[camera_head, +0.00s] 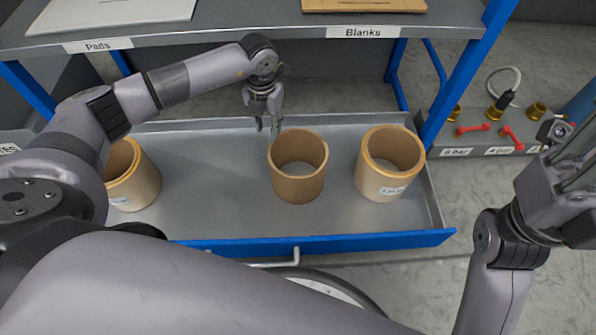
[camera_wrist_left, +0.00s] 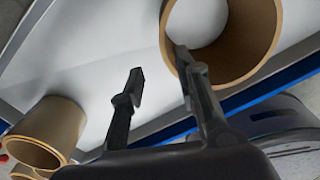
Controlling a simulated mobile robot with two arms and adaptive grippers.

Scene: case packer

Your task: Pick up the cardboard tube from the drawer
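The open grey drawer (camera_head: 222,205) with a blue front holds three round, hollow tubes standing upright. The plain brown cardboard tube (camera_head: 297,188) is in the middle. A paler tube with a label (camera_head: 381,186) stands to its right, and another labelled tube (camera_head: 138,186) is at the left, partly behind my arm. My left gripper (camera_head: 267,126) points down just behind and left of the middle tube. In the left wrist view its fingers (camera_wrist_left: 160,68) are apart with nothing between them; one overlaps a large tube rim (camera_wrist_left: 274,40). My right arm's end is at the right edge, its fingers unclear.
A grey shelf labelled Pads and Blanks (camera_head: 225,38) overhangs the drawer's back, with a blue upright (camera_head: 468,75) at the right. A bench (camera_head: 470,140) with red handles and brass fittings stands right of the drawer. The drawer floor between the left and middle tubes is bare.

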